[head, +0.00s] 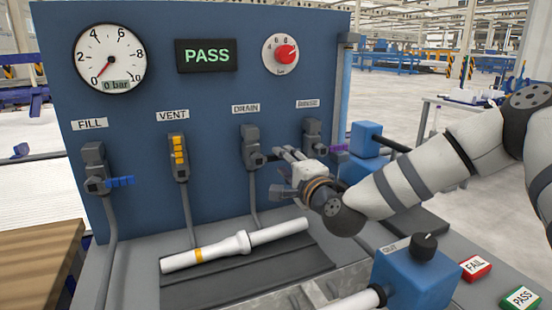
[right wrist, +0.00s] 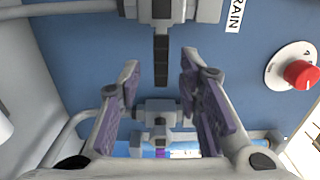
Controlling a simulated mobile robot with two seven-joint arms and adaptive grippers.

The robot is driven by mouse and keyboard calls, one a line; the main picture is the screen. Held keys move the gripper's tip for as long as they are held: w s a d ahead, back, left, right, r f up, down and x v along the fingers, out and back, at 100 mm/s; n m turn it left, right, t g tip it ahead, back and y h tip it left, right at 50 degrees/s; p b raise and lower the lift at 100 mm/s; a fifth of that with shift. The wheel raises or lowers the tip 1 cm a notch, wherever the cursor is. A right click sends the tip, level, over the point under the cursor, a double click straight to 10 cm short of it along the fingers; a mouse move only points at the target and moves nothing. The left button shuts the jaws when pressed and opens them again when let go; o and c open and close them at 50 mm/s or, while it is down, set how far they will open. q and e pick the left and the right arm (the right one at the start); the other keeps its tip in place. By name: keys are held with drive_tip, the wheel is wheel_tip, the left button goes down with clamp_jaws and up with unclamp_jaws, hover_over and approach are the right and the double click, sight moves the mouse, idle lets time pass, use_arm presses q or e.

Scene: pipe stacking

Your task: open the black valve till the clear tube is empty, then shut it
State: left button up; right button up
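The black valve handle (right wrist: 161,60) is on the valve under the DRAIN label (head: 251,158). It points sideways, across its pipe, toward the neighbouring purple-handled valve. The clear tube (head: 344,95) stands upright at the panel's right edge and looks pale blue; its liquid level is hard to tell. My right gripper (head: 280,174) is in front of the panel, just right of and below the drain valve. In the right wrist view, its fingers (right wrist: 160,95) are spread apart and empty, with the black handle ahead between them, not touched. My left gripper is out of view.
The purple-handled valve (head: 333,148) is close to my right gripper. The blue-handled FILL valve (head: 120,182) and yellow-handled VENT valve (head: 179,152) are to the left. The gauge (head: 109,58) reads about 0 bar. A white pipe (head: 235,245) lies on the bench below.

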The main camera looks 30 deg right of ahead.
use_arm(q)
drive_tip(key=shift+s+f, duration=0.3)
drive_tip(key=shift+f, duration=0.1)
use_arm(e)
drive_tip(key=w, duration=0.3)
drive_tip(key=shift+w+d, duration=0.1)
drive_tip(key=shift+w, duration=0.25)
drive_tip(key=shift+r, duration=0.1)
clamp_jaws()
